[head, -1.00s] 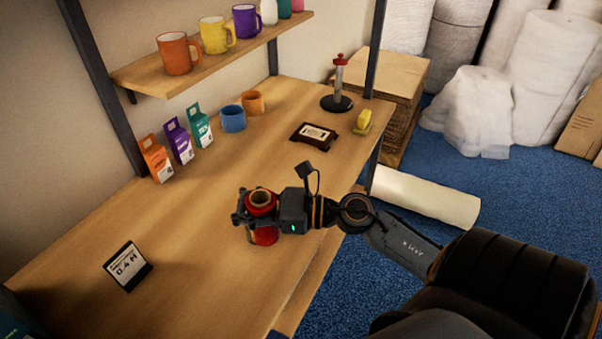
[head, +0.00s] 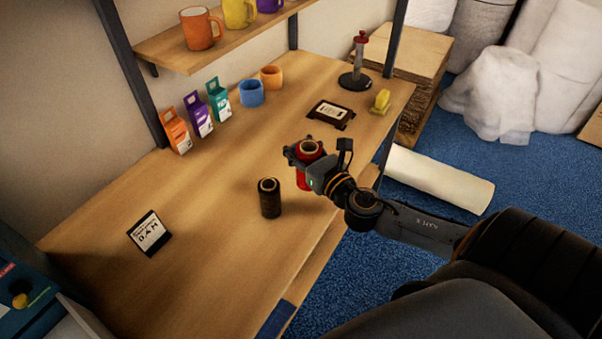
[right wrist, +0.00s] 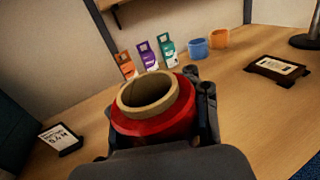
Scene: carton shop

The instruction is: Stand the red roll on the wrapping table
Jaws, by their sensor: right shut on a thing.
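The red roll (head: 303,180) is upright in my right gripper (head: 304,158), over the right front part of the wrapping table (head: 215,225). In the right wrist view the red roll (right wrist: 152,128) shows its open tan core, with the gripper's fingers around its sides. I cannot tell whether its bottom touches the table. A dark roll (head: 269,200) stands upright on the table, left of the red roll and apart from it. My left gripper is not in view.
A sign (head: 149,233) stands at the left. Small cartons (head: 198,117), a blue cup (head: 251,93) and an orange cup (head: 271,76) line the back. A dark framed card (head: 331,114), a yellow item (head: 380,101) and a post on a round base (head: 356,80) are at the right.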

